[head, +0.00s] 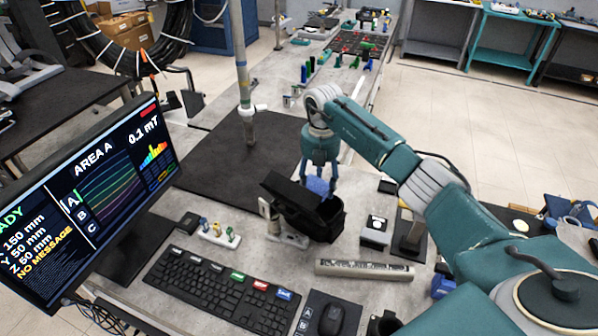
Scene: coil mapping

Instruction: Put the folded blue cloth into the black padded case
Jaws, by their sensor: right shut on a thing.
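The black padded case (322,221) stands open on the grey bench, its lid (290,192) tilted up on the left. The folded blue cloth (317,186) is at the case's opening, between the fingers of my right gripper (318,188). My right gripper is shut on the cloth and points down from above. The cloth's lower part is hidden by the case's front wall, so I cannot tell whether it touches the inside. My left gripper is not in view.
A monitor (90,190) stands at the left, with a keyboard (222,288) and mouse (331,318) in front. A power strip (364,270) lies in front of the case. A metal post (243,90) rises behind from a dark mat (225,160), which has free room.

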